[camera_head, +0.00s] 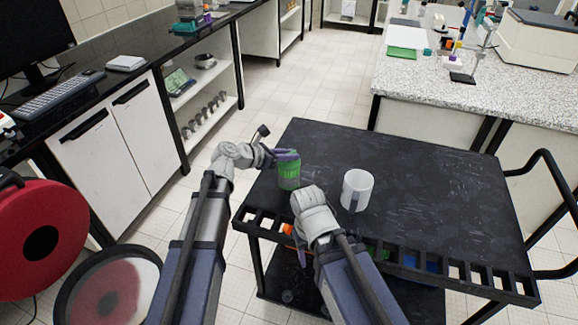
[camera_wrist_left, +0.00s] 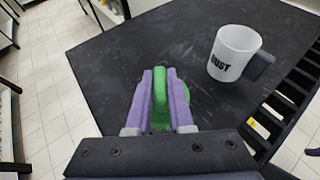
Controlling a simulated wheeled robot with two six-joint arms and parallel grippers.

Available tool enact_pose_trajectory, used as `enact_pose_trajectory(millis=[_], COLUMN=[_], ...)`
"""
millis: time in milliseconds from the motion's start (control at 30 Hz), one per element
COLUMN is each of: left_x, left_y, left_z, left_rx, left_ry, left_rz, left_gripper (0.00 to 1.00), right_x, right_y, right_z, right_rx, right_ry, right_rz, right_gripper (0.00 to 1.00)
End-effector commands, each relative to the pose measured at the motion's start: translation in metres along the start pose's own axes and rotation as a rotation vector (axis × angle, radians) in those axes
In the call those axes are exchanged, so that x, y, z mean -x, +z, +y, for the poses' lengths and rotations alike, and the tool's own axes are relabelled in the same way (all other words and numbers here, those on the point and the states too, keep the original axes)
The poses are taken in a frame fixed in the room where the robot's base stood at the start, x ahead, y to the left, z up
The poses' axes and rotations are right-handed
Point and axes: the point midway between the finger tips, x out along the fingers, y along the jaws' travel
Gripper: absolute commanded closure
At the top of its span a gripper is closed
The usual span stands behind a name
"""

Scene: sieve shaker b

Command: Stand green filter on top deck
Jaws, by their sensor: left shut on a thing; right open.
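The green filter (camera_head: 289,174) is a small green cup-like piece over the left part of the cart's black top deck (camera_head: 430,190). My left gripper (camera_head: 284,156) is shut on it from above. In the left wrist view the purple fingers (camera_wrist_left: 162,92) pinch a green wall of the filter (camera_wrist_left: 187,92). The filter looks roughly upright; I cannot tell whether its base touches the deck. My right gripper (camera_head: 301,248) is open at the deck's slotted front edge, its fingers mostly hidden by its own wrist.
A white mug (camera_head: 357,189) stands on the deck right of the filter; its side reads "DUST" in the left wrist view (camera_wrist_left: 235,52). A slotted rail (camera_head: 450,272) runs along the front edge. Coloured items show below the deck. The back and right of the deck are clear.

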Motion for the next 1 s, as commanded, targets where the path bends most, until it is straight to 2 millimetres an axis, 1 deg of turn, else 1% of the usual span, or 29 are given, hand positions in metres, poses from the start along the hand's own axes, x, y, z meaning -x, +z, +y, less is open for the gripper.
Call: enact_pose_trajectory(millis=[33,233,533,667,700,933,967,1000], left_x=[-0.004,-0.015,-0.014,-0.016,-0.016,-0.015,-0.015,-0.015], left_y=[-0.009,-0.03,-0.029,-0.033,-0.033,-0.032,-0.032,-0.032], left_z=[0.0,0.0,0.0,0.0,0.0,0.0,0.0,0.0], left_rx=[0.001,0.001,0.001,0.001,0.0,0.0,0.0,0.0], left_ry=[0.0,0.0,0.0,0.0,0.0,0.0,0.0,0.0], left_rz=[-0.001,-0.001,-0.001,-0.001,0.0,0.0,0.0,0.0], left_gripper=[1.0,1.0,1.0,1.0,0.79,0.53,0.5,0.5], right_x=[-0.01,-0.033,-0.032,-0.036,-0.036,-0.035,-0.035,-0.035], right_y=[-0.001,-0.002,-0.002,-0.002,-0.002,-0.002,-0.002,-0.002], right_z=[-0.001,-0.003,-0.003,-0.003,-0.004,-0.003,-0.003,-0.003], right_rx=[0.0,0.0,0.0,0.0,0.0,0.0,0.0,0.0], right_ry=[0.0,0.0,0.0,0.0,0.0,0.0,0.0,0.0], right_rz=[0.0,0.0,0.0,0.0,0.0,0.0,0.0,0.0], right_gripper=[0.43,0.43,0.43,0.43,0.43,0.43,0.43,0.43])
